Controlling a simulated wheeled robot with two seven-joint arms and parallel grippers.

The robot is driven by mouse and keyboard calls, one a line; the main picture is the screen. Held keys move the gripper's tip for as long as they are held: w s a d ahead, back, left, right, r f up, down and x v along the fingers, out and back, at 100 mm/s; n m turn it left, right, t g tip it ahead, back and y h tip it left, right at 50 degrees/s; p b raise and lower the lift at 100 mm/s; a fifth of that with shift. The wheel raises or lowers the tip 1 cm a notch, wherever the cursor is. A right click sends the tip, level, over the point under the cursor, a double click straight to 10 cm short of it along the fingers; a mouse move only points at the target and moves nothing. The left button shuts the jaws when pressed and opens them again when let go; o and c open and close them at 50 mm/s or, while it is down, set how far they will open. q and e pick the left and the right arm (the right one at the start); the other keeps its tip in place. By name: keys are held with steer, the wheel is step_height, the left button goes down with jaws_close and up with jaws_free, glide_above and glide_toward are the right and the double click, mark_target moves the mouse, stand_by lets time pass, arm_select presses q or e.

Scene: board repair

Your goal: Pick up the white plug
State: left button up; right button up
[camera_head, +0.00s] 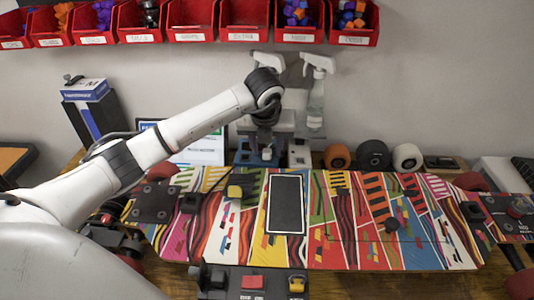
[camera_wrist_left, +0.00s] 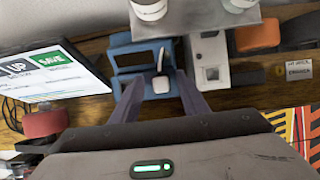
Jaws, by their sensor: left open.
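The white plug (camera_wrist_left: 160,83) stands in a blue holder (camera_wrist_left: 133,58) on the wooden bench in the left wrist view, with a thin white upper part. My left gripper (camera_wrist_left: 160,92) is open, its two fingers pointing at the holder, one on each side of the plug. I see no contact between fingers and plug. In the head view my left arm reaches in from the left and bends down at the back of the bench, over the blue holder (camera_head: 243,156). The plug is too small to make out surely there. My right gripper does not show.
A grey and white block (camera_wrist_left: 210,60) stands right beside the blue holder. A screen (camera_wrist_left: 48,75) stands to the left. Spray bottles (camera_head: 317,100) stand behind on a raised shelf. A colourful skateboard deck (camera_head: 340,235) lies in front. Several wheels (camera_head: 373,155) sit to the right.

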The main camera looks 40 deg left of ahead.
mark_target(267, 151)
arm_select(q)
steer(key=shift+f, duration=0.1)
steer(key=shift+c, duration=0.2)
jaws_close()
step_height(267, 151, up, 18)
steer(key=shift+b, duration=0.35)
stand_by(0.3)
